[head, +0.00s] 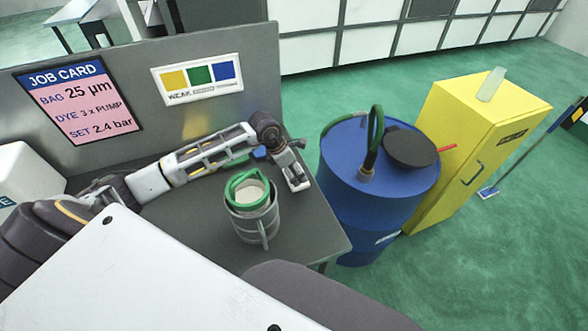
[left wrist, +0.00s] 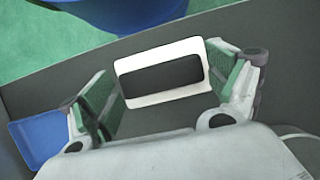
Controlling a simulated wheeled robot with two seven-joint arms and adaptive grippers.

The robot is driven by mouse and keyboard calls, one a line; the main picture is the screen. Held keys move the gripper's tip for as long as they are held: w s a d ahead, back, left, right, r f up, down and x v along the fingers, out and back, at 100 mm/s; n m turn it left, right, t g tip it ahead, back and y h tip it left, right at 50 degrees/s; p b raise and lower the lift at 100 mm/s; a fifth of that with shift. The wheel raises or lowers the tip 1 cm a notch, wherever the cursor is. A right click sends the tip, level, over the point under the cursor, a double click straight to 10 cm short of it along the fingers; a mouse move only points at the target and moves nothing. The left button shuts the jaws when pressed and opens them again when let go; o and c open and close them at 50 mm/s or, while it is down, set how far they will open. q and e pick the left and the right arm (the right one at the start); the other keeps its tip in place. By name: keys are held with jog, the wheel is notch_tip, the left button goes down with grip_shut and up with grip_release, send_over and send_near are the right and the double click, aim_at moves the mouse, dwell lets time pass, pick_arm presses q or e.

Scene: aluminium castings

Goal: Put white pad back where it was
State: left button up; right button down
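The white pad (left wrist: 126,88) shows in the left wrist view as a white rounded rectangle with a black middle. In the head view my left gripper (head: 297,178) points down over the right part of the grey table (head: 200,235). The pad cannot be made out clearly there, and its height above the table is hard to tell. My right gripper is not in view.
A grey metal basket (head: 262,225) with a green-rimmed container (head: 240,186) stands left of the gripper. A small blue thing (head: 260,152) lies behind; a blue flat item (left wrist: 38,138) shows in the wrist view. A blue drum (head: 345,185) stands beyond the table's right edge.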

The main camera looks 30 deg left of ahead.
pick_arm(q)
jog(key=shift+o, duration=0.2)
jog(key=shift+r, duration=0.1)
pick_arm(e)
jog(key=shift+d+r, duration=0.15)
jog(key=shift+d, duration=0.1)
pick_arm(q)
jog(key=shift+r, duration=0.15)
jog(key=b+v, duration=0.1)
jog(key=v, duration=1)
jog(key=shift+r, duration=0.35)
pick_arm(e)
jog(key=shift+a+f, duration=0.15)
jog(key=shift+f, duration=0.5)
pick_arm(q)
jog(key=shift+s+a, duration=0.1)
jog(key=shift+a, duration=0.05)
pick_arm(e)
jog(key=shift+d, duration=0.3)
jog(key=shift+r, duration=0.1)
pick_arm(q)
notch_tip(320, 180, up, 9)
jog(key=p, duration=0.9)
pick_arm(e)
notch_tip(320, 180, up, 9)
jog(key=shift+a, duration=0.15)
